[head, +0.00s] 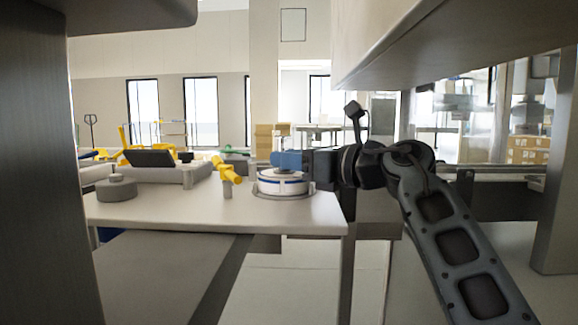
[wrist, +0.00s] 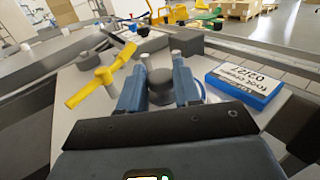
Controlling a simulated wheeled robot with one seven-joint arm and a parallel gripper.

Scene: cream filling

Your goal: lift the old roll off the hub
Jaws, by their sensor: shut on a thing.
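The old roll (head: 283,183) is a white disc with a blue band. In the head view it sits low at the grey round base on the table, with no clear gap showing beneath it. My gripper (head: 284,160) is above it, coming in from the right. In the wrist view my gripper (wrist: 161,85) has its two blue fingers closed either side of a dark grey round core (wrist: 160,90) at the roll's middle. Most of the roll is hidden by the fingers and palm there. The hub under it cannot be made out.
A grey disc with a knob (head: 117,190) sits at the table's left. The wrist view shows a blue labelled box (wrist: 243,82) at the right. The table's front (head: 215,212) is clear.

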